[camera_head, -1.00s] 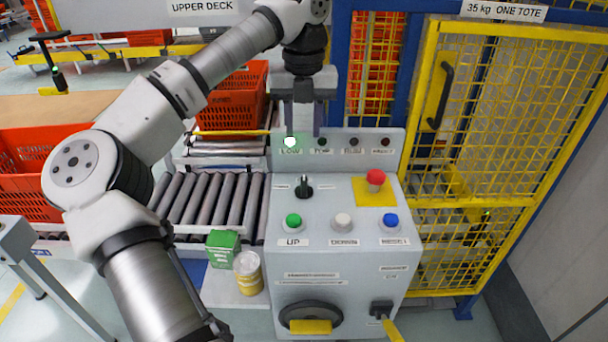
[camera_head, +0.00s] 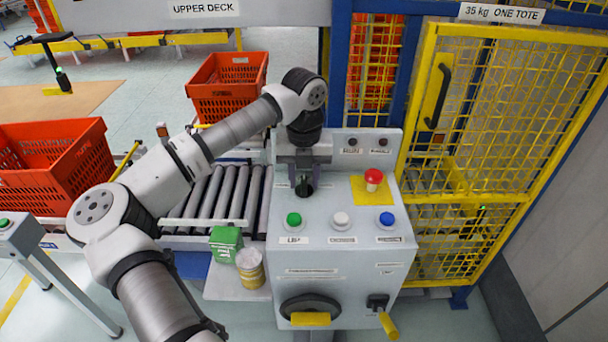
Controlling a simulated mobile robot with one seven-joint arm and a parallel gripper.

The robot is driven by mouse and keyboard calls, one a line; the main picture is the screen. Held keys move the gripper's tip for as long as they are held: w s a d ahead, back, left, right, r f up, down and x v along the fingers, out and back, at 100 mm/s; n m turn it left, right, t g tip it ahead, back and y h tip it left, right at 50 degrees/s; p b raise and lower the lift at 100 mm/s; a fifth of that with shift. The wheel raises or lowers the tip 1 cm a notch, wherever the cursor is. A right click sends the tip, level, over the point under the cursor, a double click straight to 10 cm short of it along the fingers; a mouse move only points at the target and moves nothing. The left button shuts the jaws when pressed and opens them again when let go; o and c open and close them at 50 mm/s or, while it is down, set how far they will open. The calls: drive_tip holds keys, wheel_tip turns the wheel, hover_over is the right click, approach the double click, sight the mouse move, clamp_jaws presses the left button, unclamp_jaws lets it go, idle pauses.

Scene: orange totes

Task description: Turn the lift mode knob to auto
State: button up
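The lift mode knob (camera_head: 304,189) is a small black selector on the sloped top of the grey control console (camera_head: 260,230), above the green button. My gripper (camera_head: 304,180) points down right at the knob. Its two fingers show on either side of the knob with a gap between them, so it looks open. I cannot tell whether a finger touches the knob. The knob's upper part and its position labels are hidden by my gripper.
A green button (camera_head: 293,219), white button (camera_head: 341,219) and blue button (camera_head: 387,218) sit in front of the knob. A red emergency button (camera_head: 373,178) stands to its right. The indicator panel (camera_head: 394,165) rises behind. A yellow mesh gate (camera_head: 500,120) stands at the right.

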clamp_jaws()
drive_tip(key=shift+f+m+b, duration=0.1)
drive_tip(key=shift+m+b, duration=0.2)
drive_tip(key=shift+b, duration=0.15)
drive_tip(key=shift+m+b, duration=0.5)
drive_tip(key=shift+b, duration=0.1)
drive_tip(key=shift+f+m+b, duration=0.1)
drive_tip(key=shift+m+b, duration=1)
drive_tip(key=shift+b, duration=0.05)
drive_tip(key=shift+r+m+b, duration=0.2)
drive_tip(key=shift+m+b, duration=1.05)
drive_tip(key=shift+m, duration=1.35)
